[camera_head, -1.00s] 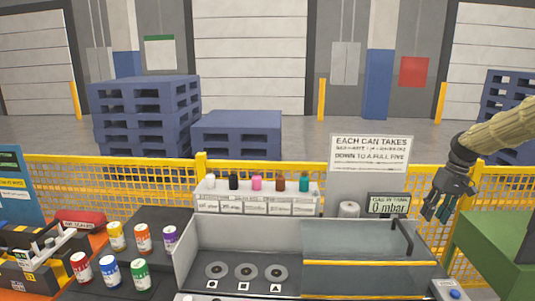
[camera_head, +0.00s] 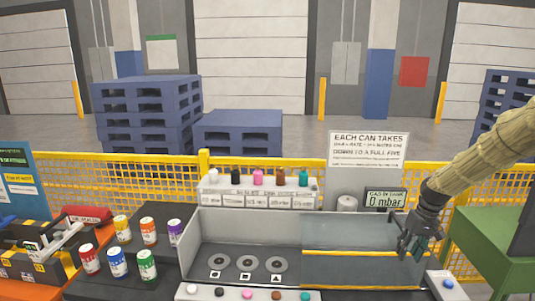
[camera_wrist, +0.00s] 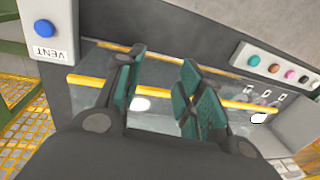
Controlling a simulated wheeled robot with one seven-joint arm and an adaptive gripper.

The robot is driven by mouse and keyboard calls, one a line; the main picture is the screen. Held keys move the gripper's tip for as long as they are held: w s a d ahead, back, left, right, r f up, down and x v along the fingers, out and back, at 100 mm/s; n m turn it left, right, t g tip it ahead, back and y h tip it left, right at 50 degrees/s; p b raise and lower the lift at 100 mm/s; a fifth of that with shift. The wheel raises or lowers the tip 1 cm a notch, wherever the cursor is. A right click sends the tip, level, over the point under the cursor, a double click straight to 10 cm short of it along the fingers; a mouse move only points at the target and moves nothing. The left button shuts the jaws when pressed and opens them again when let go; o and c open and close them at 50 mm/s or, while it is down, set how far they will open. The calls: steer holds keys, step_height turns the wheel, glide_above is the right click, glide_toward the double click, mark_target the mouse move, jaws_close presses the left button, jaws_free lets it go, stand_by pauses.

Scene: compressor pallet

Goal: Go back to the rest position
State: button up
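My gripper (camera_head: 413,245) hangs at the right end of the open grey chamber (camera_head: 190,250) in the head view, fingers pointing down. In the wrist view its two green-padded fingers (camera_wrist: 160,95) are apart with nothing between them. Behind them lie the chamber's clear lid with yellow edges (camera_wrist: 105,85) and the blue VENT button (camera_wrist: 44,28). The button also shows in the head view (camera_head: 448,284). Several cans, such as the blue one (camera_head: 118,262), stand on the dark surface at left. The round seats (camera_head: 246,263) in the chamber look empty.
A sign (camera_head: 367,150) and a gauge reading 0 mbar (camera_head: 384,199) stand behind the chamber. A rack with coloured knobs (camera_head: 258,192) is at the back. A yellow mesh fence (camera_head: 140,172) runs behind. A green block (camera_head: 485,245) is at right. Coloured buttons (camera_head: 247,294) line the front.

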steer(key=s+a+f, duration=0.5)
steer(key=f, duration=0.3)
steer(key=s+a+f+h, duration=0.1)
steer(key=s+a+f, duration=0.4)
steer(key=f, duration=0.4)
steer(key=s+a+f, duration=0.4)
steer(key=s+f, duration=0.2)
steer(key=f, duration=0.2)
steer(key=s+a+f, duration=0.3)
steer(key=s, duration=0.7)
steer(key=s+a+f+b, duration=0.1)
steer(key=s+a+f, duration=0.2)
steer(key=s, duration=0.8)
steer(key=s+a+f+b, duration=0.1)
steer(key=s+f, duration=0.3)
steer(key=s, duration=0.6)
steer(key=shift+s+a+h, duration=0.3)
steer(key=shift+a+h, duration=0.1)
steer(key=shift+a, duration=0.5)
